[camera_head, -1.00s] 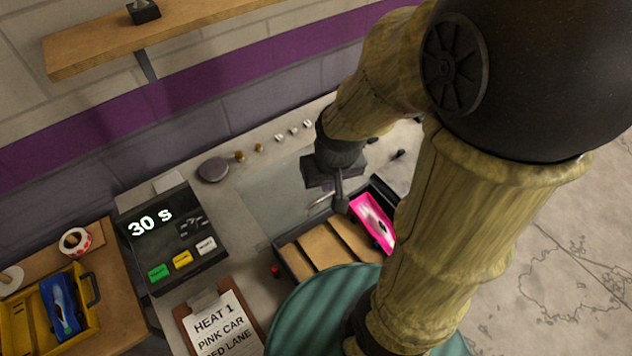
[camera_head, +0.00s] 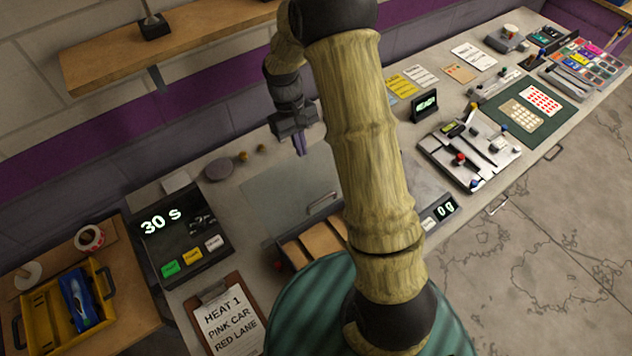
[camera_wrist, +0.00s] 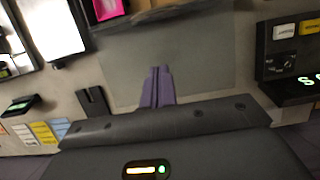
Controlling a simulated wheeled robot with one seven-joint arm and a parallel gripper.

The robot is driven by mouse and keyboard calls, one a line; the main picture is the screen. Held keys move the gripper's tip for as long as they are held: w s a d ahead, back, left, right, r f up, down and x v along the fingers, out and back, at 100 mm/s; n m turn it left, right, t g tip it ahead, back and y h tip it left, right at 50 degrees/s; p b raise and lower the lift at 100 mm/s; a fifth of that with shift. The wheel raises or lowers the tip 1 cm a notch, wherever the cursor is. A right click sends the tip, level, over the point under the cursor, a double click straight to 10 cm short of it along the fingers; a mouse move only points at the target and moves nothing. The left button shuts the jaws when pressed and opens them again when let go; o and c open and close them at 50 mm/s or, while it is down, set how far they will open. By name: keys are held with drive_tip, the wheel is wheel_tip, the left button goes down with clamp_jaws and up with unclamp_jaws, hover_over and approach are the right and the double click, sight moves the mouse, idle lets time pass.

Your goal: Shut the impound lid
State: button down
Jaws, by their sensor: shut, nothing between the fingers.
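The impound box (camera_head: 284,258) is a dark open-topped tray with wooden slats, partly hidden behind my arm in the head view. Its edge and a pink car (camera_wrist: 108,8) in it show at the top of the wrist view. The lid (camera_head: 275,190) looks like a pale see-through panel lying beyond the box, leaving the slats uncovered; a metal handle (camera_head: 322,203) is at its box-side edge. The panel also shows in the wrist view (camera_wrist: 205,60). My gripper (camera_head: 301,148) is shut and empty, above the panel's far side; its purple fingers (camera_wrist: 157,72) are together.
A timer (camera_head: 182,235) reading 30 s and a clipboard (camera_head: 225,318) are at the left. A scale display (camera_head: 440,211) and a metal fixture (camera_head: 470,150) are to the right. A wooden shelf (camera_head: 175,42) overhangs behind. A round dark disc (camera_head: 219,169) lies left of the panel.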

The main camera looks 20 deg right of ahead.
idle(0.3)
drive_tip(key=p, duration=0.4)
approach(317, 198)
drive_tip(key=shift+w+a+f, duration=0.15)
drive_tip(key=shift+w+f, duration=0.1)
drive_tip(key=shift+f, duration=0.25)
drive_tip(key=shift+w+a+f, duration=0.15)
drive_tip(key=shift+w+f, duration=0.05)
drive_tip(key=shift+f, duration=0.3)
drive_tip(key=s, duration=0.1)
drive_tip(key=s+p, duration=0.1)
drive_tip(key=s+d+f+p, duration=0.1)
drive_tip(key=shift+s+d, duration=0.1)
drive_tip(key=shift+s, duration=0.2)
drive_tip(key=shift+f, duration=0.25)
drive_tip(key=shift+s+d, duration=0.1)
